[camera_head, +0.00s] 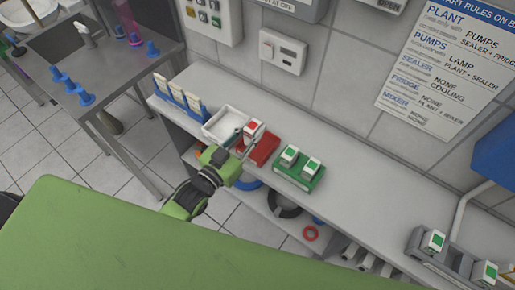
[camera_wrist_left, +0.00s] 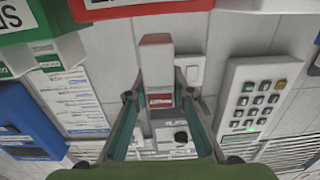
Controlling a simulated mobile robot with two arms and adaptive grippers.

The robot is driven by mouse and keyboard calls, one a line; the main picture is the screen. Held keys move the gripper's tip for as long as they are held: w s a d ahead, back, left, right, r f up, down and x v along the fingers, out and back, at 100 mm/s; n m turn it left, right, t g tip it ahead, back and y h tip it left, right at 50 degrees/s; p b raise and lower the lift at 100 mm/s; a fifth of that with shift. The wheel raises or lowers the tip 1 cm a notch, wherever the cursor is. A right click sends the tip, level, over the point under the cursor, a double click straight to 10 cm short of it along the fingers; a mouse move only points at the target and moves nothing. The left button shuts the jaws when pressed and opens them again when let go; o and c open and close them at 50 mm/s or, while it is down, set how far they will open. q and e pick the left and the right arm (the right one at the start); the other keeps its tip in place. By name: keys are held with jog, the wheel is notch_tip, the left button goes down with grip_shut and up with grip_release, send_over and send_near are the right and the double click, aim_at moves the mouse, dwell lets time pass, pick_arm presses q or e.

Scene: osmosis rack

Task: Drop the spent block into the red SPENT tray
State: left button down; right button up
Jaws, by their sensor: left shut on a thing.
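The spent block (camera_head: 254,131) is white with a red label. My left gripper (camera_head: 245,142) is shut on it. In the left wrist view the block (camera_wrist_left: 158,65) stands between the two fingertips (camera_wrist_left: 161,97), its red end away from the palm. The red SPENT tray (camera_head: 265,151) lies on the bench. In the head view the block overlaps the tray's back left part; its height above the tray is hard to tell. My gripper and the block hide part of the tray. My right gripper is not in view.
A white tray (camera_head: 221,130) is just left of the red tray. A green tray (camera_head: 301,179) with two green-marked white blocks is just right. Blue-and-cream holders (camera_head: 178,98) stand further left. More green-marked blocks (camera_head: 433,241) sit in a grey rack at right. The bench between is clear.

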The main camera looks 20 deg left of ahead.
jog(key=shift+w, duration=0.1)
pick_arm(q)
jog(key=c, duration=1.7)
grip_release()
jog(key=shift+s, duration=0.1)
jog(key=v, duration=1.2)
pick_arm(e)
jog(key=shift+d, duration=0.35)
pick_arm(q)
jog(key=s+a+f+g+y, duration=0.1)
jog(key=s+a+f+g, duration=0.15)
jog(key=f, duration=0.85)
jog(key=s+a+f+n+g+y+b, duration=0.1)
jog(key=s+f+g+y, duration=0.15)
jog(key=f, duration=0.85)
jog(key=s+a+f+g+y, duration=0.1)
jog(key=s+a+f+g, duration=0.15)
jog(key=f, duration=0.95)
jog(key=s+f+g, duration=0.4)
jog(key=s+f, duration=0.5)
jog(key=s, duration=0.3)
jog(key=s+d+f+g+y+b, duration=0.1)
jog(key=s+f+g, duration=0.3)
jog(key=s+f, duration=0.5)
jog(key=s, duration=0.2)
jog(key=shift+s+f, duration=0.25)
jog(key=shift+s, duration=0.15)
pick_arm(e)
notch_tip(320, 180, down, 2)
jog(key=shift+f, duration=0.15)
